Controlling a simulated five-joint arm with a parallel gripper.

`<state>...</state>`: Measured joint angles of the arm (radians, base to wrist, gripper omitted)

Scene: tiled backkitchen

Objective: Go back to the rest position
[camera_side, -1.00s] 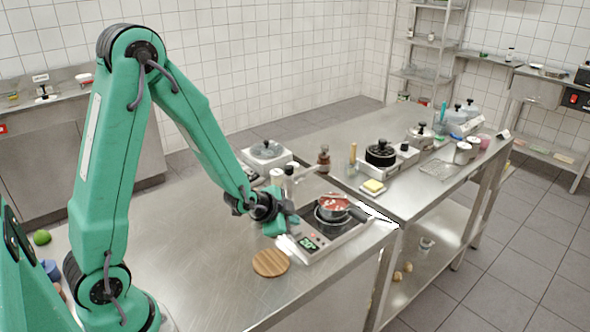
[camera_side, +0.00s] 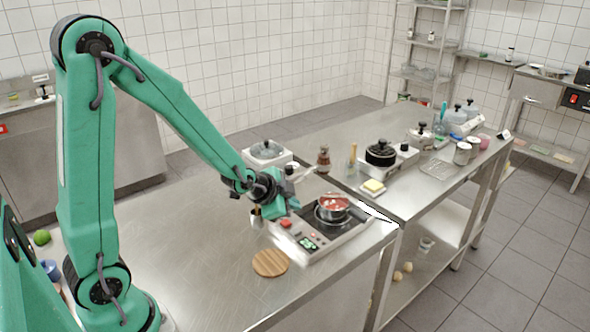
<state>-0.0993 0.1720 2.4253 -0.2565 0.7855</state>
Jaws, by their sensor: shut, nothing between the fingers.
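My gripper (camera_side: 285,208) is at the end of my green arm, over the left end of the induction cooker (camera_side: 333,238). It is shut with nothing seen in it. A small saucepan (camera_side: 334,206) with red contents stands on the cooker, to the right of my gripper and apart from it. The cooker's display glows green. The fingertips are small and partly lost against the cooker and the things behind them.
A round wooden board (camera_side: 270,262) lies in front of the cooker. A white hotplate with a lidded pan (camera_side: 266,152) stands behind my gripper. A brown pepper mill (camera_side: 323,159) and a yellow sponge (camera_side: 373,186) are farther right.

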